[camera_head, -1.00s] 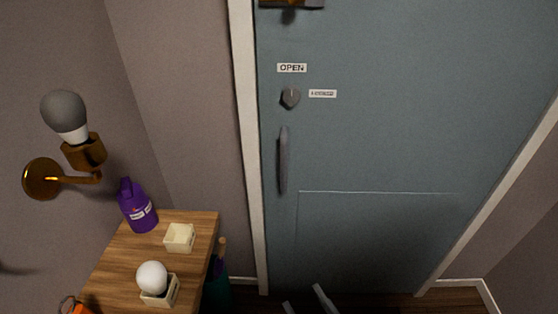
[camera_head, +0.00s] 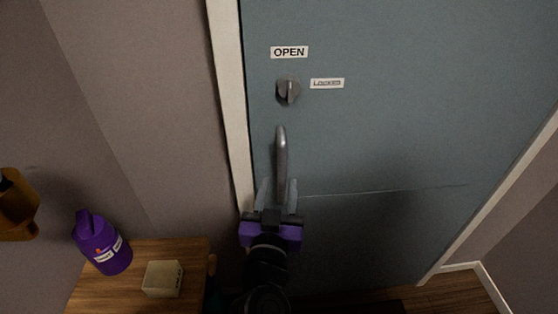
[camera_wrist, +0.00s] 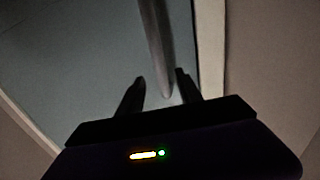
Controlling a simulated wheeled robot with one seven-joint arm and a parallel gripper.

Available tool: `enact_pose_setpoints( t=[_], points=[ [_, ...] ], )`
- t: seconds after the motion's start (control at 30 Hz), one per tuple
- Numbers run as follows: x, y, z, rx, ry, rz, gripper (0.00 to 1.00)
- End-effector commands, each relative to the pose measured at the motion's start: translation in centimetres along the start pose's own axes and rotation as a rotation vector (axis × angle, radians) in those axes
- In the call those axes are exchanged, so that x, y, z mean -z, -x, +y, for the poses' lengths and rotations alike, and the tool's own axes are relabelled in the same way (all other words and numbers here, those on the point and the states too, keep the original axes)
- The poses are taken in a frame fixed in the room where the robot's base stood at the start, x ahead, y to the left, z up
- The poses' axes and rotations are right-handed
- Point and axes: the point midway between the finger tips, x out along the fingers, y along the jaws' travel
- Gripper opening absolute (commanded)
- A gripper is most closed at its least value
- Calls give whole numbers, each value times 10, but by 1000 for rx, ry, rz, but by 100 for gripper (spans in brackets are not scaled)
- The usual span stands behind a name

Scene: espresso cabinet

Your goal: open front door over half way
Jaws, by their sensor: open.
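The blue-grey front door (camera_head: 390,130) is shut in its white frame in the head view. Its vertical grey handle (camera_head: 281,150) is on the door's left side. A round lock knob (camera_head: 288,89) sits above it, between an "OPEN" label and a "LOCKED" label. My gripper (camera_head: 277,188) is open at the lower end of the handle, with one finger on each side. In the wrist view the handle (camera_wrist: 157,45) comes down between the open fingers (camera_wrist: 160,82). I cannot tell whether the fingers touch it.
A wooden table (camera_head: 222,250) stands at lower left, left of my arm. It holds a purple bottle (camera_head: 101,243) and a small cream box (camera_head: 162,279). A brass wall lamp (camera_head: 17,205) is at the left edge. Bare floor (camera_head: 455,293) shows at lower right.

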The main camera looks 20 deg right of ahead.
Motion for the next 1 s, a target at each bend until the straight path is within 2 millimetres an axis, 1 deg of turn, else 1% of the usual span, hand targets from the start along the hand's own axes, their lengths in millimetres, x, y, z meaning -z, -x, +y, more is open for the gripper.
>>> enact_pose_setpoints(
  t=[0.17, 0.4, 0.53, 0.7, 0.93, 0.97, 1.0],
  points=[
    [2, -16, 1, -2, -13, -1, 42],
    [2, -53, 0, 0, -12, -2, 42],
    [1, -68, 0, 0, -11, -1, 42],
    [0, -77, 0, 3, -11, -1, 42],
    [-1, -78, 0, 3, -11, -1, 42],
    [-1, -78, 0, 3, -11, -1, 40],
    [-1, -78, 0, 3, -11, -1, 32]
  ],
)
